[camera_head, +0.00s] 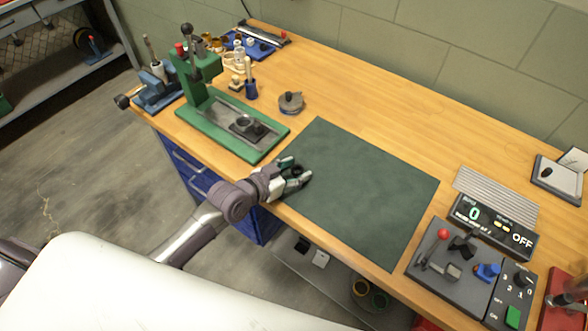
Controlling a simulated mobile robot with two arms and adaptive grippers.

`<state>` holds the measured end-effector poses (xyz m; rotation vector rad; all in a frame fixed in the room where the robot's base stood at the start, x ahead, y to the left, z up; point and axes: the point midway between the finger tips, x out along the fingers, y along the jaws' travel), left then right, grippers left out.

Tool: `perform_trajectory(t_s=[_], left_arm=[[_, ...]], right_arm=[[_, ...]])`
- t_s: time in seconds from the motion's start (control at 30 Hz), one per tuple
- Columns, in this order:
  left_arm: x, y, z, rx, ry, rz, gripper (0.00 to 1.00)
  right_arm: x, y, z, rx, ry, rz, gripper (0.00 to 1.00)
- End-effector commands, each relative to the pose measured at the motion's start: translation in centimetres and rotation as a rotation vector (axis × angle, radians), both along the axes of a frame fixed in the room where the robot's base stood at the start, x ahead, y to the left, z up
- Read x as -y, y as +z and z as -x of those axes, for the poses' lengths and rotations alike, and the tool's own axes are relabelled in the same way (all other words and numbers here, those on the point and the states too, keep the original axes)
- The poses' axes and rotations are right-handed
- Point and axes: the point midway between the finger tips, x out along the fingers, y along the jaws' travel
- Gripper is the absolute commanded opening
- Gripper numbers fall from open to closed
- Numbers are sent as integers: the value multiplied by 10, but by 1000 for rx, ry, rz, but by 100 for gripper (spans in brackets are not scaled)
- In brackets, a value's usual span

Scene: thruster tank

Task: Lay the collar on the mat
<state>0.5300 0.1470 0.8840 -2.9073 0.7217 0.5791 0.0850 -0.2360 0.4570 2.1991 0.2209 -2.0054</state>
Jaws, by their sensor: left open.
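The dark green mat (365,195) lies flat on the wooden bench. My left gripper (300,172) is over the mat's left edge with its fingers apart. A small dark round thing (297,169) shows between the fingers; it looks like the collar, lying on or very near the mat. The fingers partly hide it, and I cannot tell whether they touch it. My right gripper is not in view.
A control panel with a red-knobbed lever (443,235) and a display box (490,225) stand to the right. Most of the mat is clear.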

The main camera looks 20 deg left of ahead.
Motion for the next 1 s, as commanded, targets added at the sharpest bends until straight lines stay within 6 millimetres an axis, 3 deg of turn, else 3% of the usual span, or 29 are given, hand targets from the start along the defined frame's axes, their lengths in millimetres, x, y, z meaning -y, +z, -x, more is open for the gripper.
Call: perform_trajectory(t_s=[0.17,0.7,1.0], left_arm=[[-3,4,6,-2,0,-1,55],[-47,42,88,-2,-1,-1,55],[-52,49,98,-1,-1,1,55]], right_arm=[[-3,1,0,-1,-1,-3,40],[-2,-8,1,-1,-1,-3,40],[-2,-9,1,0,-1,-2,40]])
